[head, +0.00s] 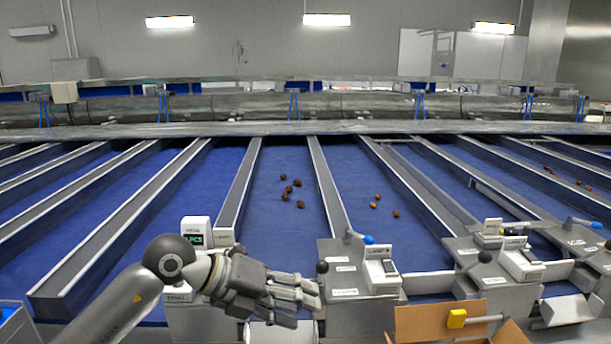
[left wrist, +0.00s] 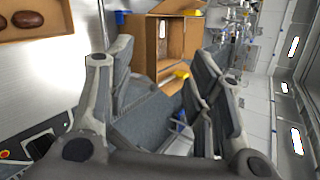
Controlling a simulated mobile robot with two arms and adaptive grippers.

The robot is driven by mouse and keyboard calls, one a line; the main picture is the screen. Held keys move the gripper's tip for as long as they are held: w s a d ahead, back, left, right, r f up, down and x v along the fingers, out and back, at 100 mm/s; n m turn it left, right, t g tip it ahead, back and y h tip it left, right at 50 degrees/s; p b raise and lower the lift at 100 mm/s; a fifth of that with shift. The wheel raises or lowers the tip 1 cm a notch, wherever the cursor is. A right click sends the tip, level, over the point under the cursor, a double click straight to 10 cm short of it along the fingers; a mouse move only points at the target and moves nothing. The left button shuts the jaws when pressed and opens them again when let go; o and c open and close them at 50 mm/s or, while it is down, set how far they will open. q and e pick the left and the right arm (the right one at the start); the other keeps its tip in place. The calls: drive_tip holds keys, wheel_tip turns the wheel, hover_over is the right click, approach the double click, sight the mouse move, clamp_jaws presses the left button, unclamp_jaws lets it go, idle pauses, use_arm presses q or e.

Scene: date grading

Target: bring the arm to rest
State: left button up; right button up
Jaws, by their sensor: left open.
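My left arm reaches in from the lower left in the head view. Its gripper (head: 308,296) points right and hangs in front of the grey stations at the near end of the belts. In the left wrist view the fingers of the gripper (left wrist: 165,85) stand apart, with nothing held between them. My right gripper does not show in either view.
Dark dates (head: 291,188) and orange-brown dates (head: 375,205) lie on blue belts between grey dividers. An open cardboard box (head: 430,322) stands at the lower right. Large dark dates lie in a brown tray (left wrist: 50,35) in the wrist view. A white scale (head: 195,232) stands by my arm.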

use_arm(q)
drive_tip(key=s+d+r+n+t+h, duration=0.35)
drive_tip(key=r+n+t+h, duration=0.2)
drive_tip(key=r+h, duration=0.5)
drive_tip(key=w+a+n+t+y, duration=0.3)
drive_tip(key=a+n+t+y, duration=0.55)
drive_tip(key=n+t, duration=0.45)
drive_tip(key=a+f+n+g+y, duration=0.2)
drive_tip(key=a+f+n+y, duration=0.4)
drive_tip(key=f+n+y, duration=0.15)
drive_tip(key=a+f+n+g+y, duration=0.2)
drive_tip(key=a+f+n+y, duration=0.4)
drive_tip(key=f, duration=0.3)
drive_tip(key=s+a+f+n+g, duration=0.3)
drive_tip(key=s+f+g, duration=0.4)
drive_tip(key=s+f, duration=0.6)
drive_tip(key=s+d+f+g, duration=0.1)
drive_tip(key=s+f+g, duration=0.6)
drive_tip(key=s+f, duration=0.5)
drive_tip(key=s+f+g, duration=0.1)
drive_tip(key=s+f, duration=0.1)
drive_tip(key=f, duration=1)
drive_tip(key=s+f, duration=0.2)
drive_tip(key=f, duration=1.1)
drive_tip(key=s+a+f+g, duration=0.1)
drive_tip(key=s+a+f, duration=0.1)
drive_tip(key=s+f, duration=1.3)
drive_tip(key=shift+s+a+m+h, duration=0.35)
drive_tip(key=shift+s+m, duration=0.05)
drive_tip(key=shift+s, duration=0.05)
